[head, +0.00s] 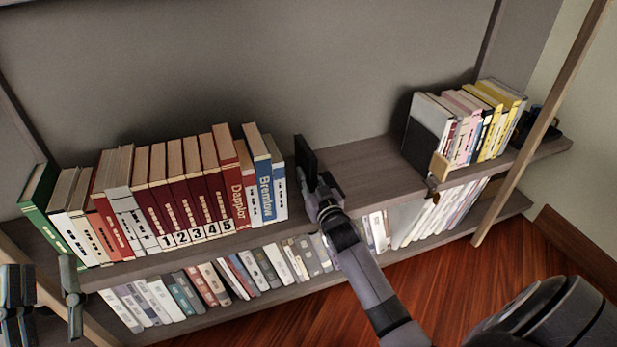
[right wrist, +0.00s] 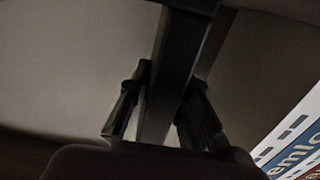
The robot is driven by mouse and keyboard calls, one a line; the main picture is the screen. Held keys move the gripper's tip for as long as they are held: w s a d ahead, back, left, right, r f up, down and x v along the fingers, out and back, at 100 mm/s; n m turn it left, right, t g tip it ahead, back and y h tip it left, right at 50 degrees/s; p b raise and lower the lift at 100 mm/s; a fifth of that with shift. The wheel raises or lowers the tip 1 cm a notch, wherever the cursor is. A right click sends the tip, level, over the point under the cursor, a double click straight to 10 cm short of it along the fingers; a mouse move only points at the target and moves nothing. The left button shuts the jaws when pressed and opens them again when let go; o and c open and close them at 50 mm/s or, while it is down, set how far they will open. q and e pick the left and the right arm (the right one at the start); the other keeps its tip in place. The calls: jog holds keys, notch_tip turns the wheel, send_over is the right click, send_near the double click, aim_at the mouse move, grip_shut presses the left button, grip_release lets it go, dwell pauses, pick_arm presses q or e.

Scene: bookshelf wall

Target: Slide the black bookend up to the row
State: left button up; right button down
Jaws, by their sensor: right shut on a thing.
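The black bookend (head: 305,160) stands upright on the upper shelf, just right of the left row of books (head: 185,195), with a narrow gap to the row's last blue-and-white book (head: 277,182). My right gripper (head: 321,188) is shut on the bookend from the front right. In the right wrist view, the dark plate of the bookend (right wrist: 178,70) runs between the fingers of my right gripper (right wrist: 163,108). The blue Bremlow book (right wrist: 300,150) shows there at the lower right. My left gripper (head: 42,298) is open and empty at the lower left, in front of the shelf.
Bare upper shelf (head: 370,170) lies right of the bookend. A second group of books (head: 480,120) stands farther right, with a grey panel (head: 428,125) at its left end. Books (head: 200,285) fill much of the lower shelf. A wooden post (head: 540,125) rises at the right.

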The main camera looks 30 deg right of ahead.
jog(key=shift+a, duration=0.1)
jog(key=c, duration=1.4)
grip_release()
jog(key=shift+s, duration=0.1)
jog(key=s, duration=0.4)
jog(key=s+a, duration=0.1)
jog(key=s, duration=0.2)
jog(key=s+a, duration=0.1)
jog(key=s, duration=0.3)
jog(key=shift+s+a, duration=0.1)
jog(key=shift+s, duration=0.2)
